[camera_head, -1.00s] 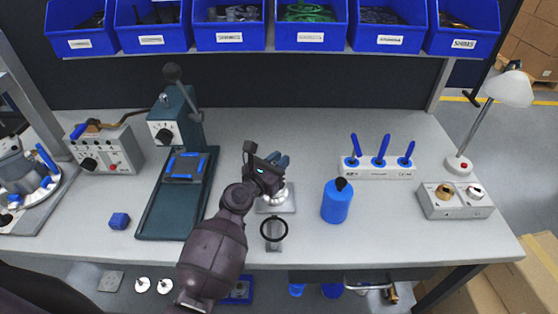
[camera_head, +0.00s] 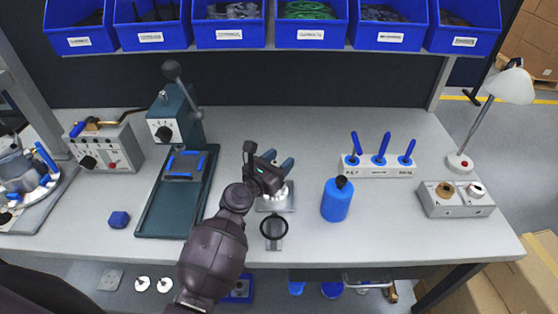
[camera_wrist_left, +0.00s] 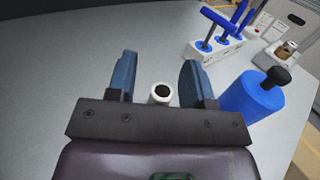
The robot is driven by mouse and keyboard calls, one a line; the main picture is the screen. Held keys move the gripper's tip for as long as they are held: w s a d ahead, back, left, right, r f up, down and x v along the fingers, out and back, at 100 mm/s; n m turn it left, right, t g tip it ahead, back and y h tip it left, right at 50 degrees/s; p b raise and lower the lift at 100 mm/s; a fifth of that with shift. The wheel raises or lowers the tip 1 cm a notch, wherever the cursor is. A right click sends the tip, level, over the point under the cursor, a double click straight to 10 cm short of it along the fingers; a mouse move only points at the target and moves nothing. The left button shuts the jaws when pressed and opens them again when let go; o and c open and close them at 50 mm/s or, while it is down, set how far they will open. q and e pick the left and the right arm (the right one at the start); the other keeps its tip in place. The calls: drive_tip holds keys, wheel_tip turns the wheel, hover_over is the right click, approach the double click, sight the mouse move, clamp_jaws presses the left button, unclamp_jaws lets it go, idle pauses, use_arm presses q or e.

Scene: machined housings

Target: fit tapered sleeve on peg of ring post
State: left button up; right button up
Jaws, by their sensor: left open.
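A pale sleeve (camera_wrist_left: 160,93) with a dark round opening at its top stands between my open left fingers in the left wrist view. Clear gaps show on both sides of it. In the head view my left gripper (camera_head: 278,160) is over a pale, shiny part (camera_head: 288,190) on a square grey base plate (camera_head: 277,204), which seems to be the ring post. The gripper and wrist hide much of it. I cannot tell how far the sleeve sits on the peg, as the peg is hidden. My right gripper is not in view.
A black ring on a small grey stand (camera_head: 275,244) is just in front of the plate. A blue bottle (camera_head: 336,203) stands to the right, before a rack (camera_head: 378,171) of blue-handled tools. A green press (camera_head: 173,218) stands left. The table's right front is clear.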

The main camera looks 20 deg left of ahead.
use_arm(q)
drive_tip(key=v, duration=1)
drive_tip(key=shift+s, duration=0.4)
drive_tip(key=shift+a, duration=0.15)
